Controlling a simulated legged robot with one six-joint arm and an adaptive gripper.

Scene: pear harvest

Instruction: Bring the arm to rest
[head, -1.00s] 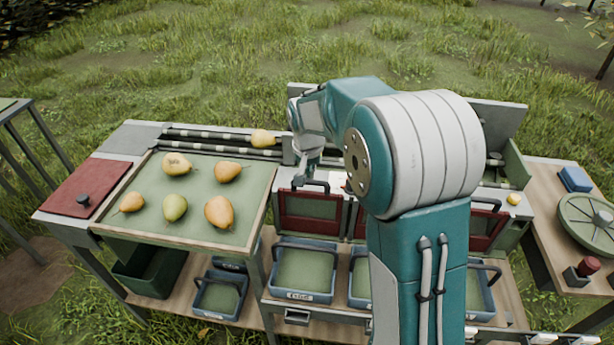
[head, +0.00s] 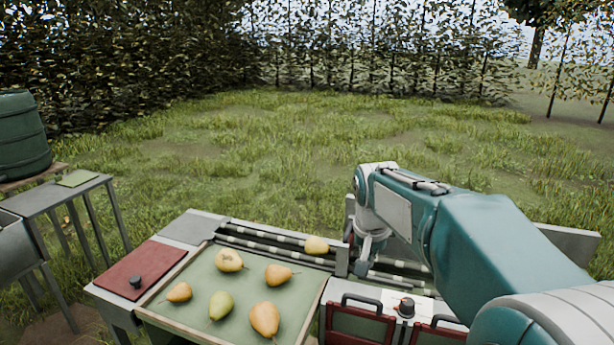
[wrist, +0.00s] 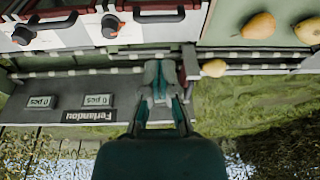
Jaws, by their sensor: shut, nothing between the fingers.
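My gripper (wrist: 161,90) is shut and empty in the wrist view, its fingertips together over the rollers at the back of the sorting bench. In the head view my gripper (head: 362,266) hangs from the bent arm, just right of a yellow pear (head: 317,245) on the roller track. That pear also shows in the wrist view (wrist: 214,68), to the right of the fingers and apart from them. My arm (head: 480,235) reaches in from the lower right of the head view.
A tray with a wooden rim (head: 152,296) holds several pears on the left of the bench. A red panel (head: 137,269) with a black knob lies beside it. Red-framed doors (head: 358,330) with dark handles stand below the rollers. Open grass lies behind.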

